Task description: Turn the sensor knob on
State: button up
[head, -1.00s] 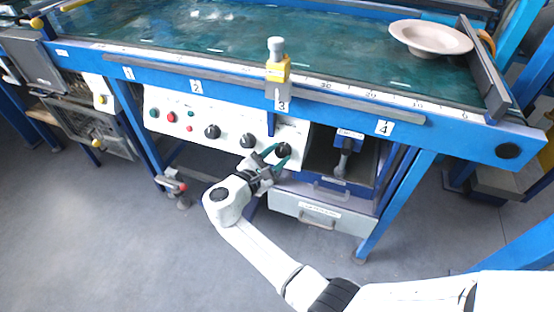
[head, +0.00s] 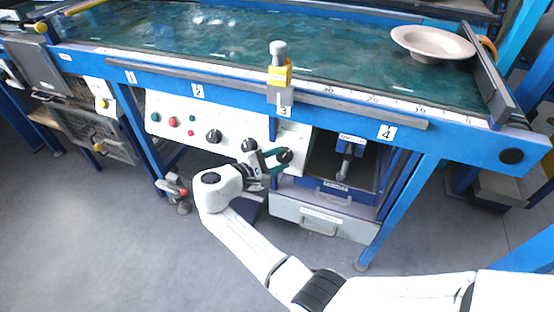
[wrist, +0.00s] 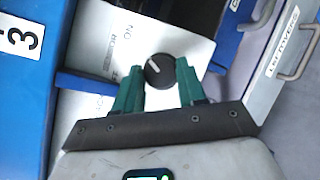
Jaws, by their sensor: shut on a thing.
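The sensor knob is a round black knob (wrist: 160,71) with a white pointer line on the white control panel; in the head view this knob (head: 285,156) is the rightmost of the black knobs. My gripper (head: 276,158) is at the panel with its green fingers on either side of the knob. In the wrist view my gripper (wrist: 160,79) has one finger at the knob's left and one at its right, shut on it. The pointer line slants toward the upper left in the wrist view. Printed labels beside the knob are only partly readable.
Two other black knobs (head: 214,136) and red and green buttons (head: 173,121) are to the left on the panel. A blue frame rail (head: 340,113) runs above. An open bay with a drawer (head: 322,215) is at the right. A plate (head: 433,43) lies on the table.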

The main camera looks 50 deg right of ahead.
jog(key=o, duration=1)
jog(key=p+v, duration=0.2)
jog(key=v, duration=0.8)
jog(key=shift+a, duration=0.4)
